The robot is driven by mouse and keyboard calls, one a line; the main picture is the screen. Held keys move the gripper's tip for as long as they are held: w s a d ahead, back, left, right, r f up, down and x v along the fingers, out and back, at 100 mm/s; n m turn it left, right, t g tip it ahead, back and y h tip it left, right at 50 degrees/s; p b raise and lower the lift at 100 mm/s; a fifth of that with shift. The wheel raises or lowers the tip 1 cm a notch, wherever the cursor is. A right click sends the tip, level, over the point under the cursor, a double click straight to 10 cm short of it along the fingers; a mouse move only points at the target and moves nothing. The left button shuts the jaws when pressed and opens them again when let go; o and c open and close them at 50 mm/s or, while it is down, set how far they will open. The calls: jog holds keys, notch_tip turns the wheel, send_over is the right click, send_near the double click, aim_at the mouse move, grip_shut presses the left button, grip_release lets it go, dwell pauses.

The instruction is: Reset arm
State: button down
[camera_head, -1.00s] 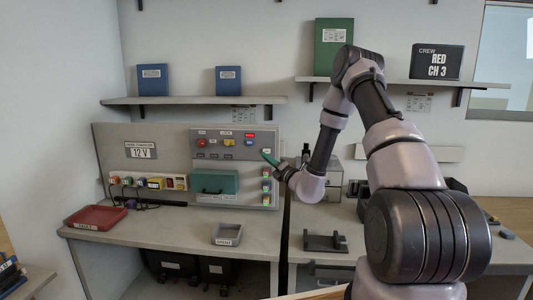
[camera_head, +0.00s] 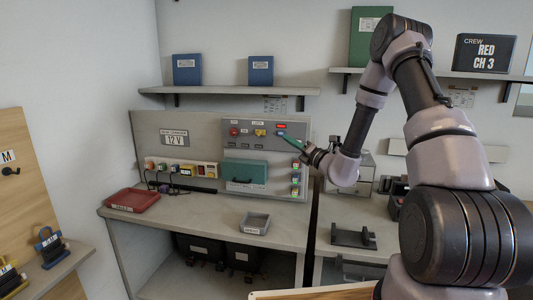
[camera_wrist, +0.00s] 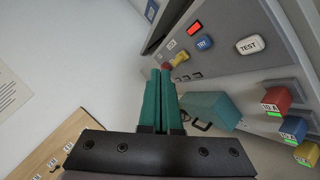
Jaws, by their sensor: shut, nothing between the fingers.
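My gripper (camera_head: 284,136) has green fingers that are closed together with nothing between them. In the head view it is in front of the upper grey control panel (camera_head: 235,133), near its right end. In the wrist view the shut fingers (camera_wrist: 160,98) point toward the panel, with a red button (camera_wrist: 180,58), a blue button (camera_wrist: 204,42) and a white TEST button (camera_wrist: 248,45) beyond or beside them. I cannot tell whether the fingertips touch the panel. My arm reaches in from the right, bent at the elbow.
A teal box (camera_head: 245,173) sits below the panel, with coloured modules (camera_head: 295,180) to its right. A black holder (camera_head: 353,237) is on the right. Shelves hold blue binders (camera_head: 187,69).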

jog(key=s+a+r+n+g+y, duration=0.1)
jog(key=s+a+r+n+g, duration=0.5)
jog(key=s+n, duration=0.4)
jog(key=s+a+r+n+g+y, duration=0.1)
jog(key=s+a+r+n+g, duration=0.2)
jog(key=s+r+n+g, duration=0.55)
jog(key=s+d+r+n+t+h, duration=0.2)
jog(key=s+d+n+h, duration=0.4)
jog(key=s+d+n, duration=0.2)
jog(key=s+d+r+n+t+h, duration=0.1)
jog(key=s+d+n+t+h, duration=0.2)
jog(key=s+d+n+h, duration=0.3)
jog(key=s+d+n, duration=0.1)
jog(key=s+d, duration=0.2)
jog(key=shift+s+d+r+n+h, duration=0.25)
jog(key=shift+d+r+n+h, duration=0.1)
jog(key=shift+r+h, duration=0.05)
